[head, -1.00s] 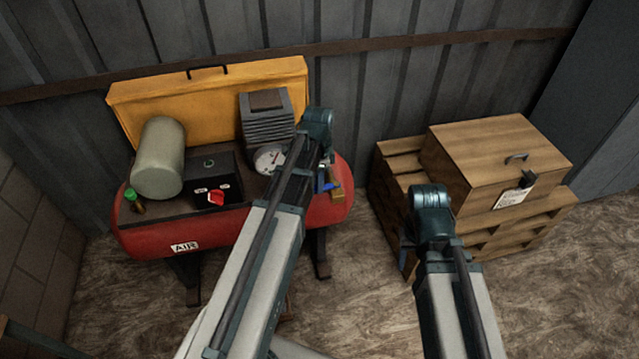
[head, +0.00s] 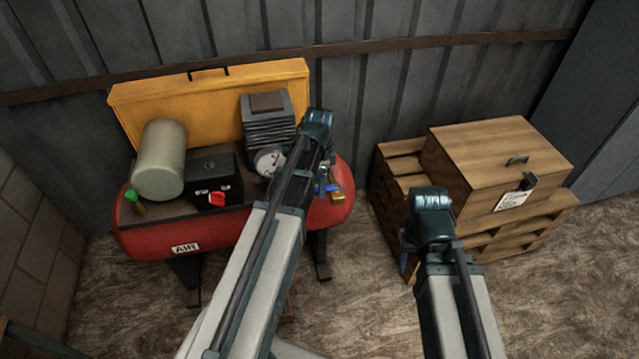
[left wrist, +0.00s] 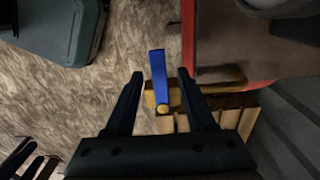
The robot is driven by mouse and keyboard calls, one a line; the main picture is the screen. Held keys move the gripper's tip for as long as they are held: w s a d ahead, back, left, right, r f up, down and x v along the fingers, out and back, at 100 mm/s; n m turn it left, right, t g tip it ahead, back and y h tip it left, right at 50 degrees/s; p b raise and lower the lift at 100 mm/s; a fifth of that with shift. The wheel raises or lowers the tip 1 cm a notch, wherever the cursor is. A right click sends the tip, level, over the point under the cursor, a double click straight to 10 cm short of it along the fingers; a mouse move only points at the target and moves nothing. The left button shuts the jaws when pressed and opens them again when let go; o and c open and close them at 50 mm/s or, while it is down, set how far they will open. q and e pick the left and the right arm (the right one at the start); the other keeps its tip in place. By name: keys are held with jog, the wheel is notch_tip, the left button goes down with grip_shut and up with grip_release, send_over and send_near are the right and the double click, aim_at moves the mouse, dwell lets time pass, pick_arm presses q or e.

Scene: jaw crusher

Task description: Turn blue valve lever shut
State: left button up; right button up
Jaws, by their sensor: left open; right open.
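The blue valve lever (head: 332,187) is on a brass valve (head: 338,197) at the right end of the red air tank (head: 190,234). In the left wrist view the lever (left wrist: 158,72) points up the picture from its round brass pivot (left wrist: 162,109), crosswise to the brass pipe. My left gripper (left wrist: 161,74) is open, with one finger on each side of the lever and visible gaps on both sides. In the head view my left gripper (head: 325,172) is partly hidden by its own arm. My right gripper (head: 404,258) hangs before the wooden crates, its fingers mostly hidden.
A wooden box (head: 497,155) on pallets stands to the right. The floor in front is clear.

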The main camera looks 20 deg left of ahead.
pick_arm(q)
jog(key=shift+r, duration=0.1)
notch_tip(320, 180, up, 14)
jog(key=p, duration=1.3)
jog(key=shift+f+p, duration=0.2)
jog(key=shift+p, duration=0.15)
jog(key=s+d+n+y, duration=0.1)
jog(key=s+d+n, duration=0.6)
jog(key=s+d, duration=0.9)
jog(key=shift+d+n, duration=0.3)
jog(key=shift+d, duration=0.55)
jog(key=shift+a, duration=0.15)
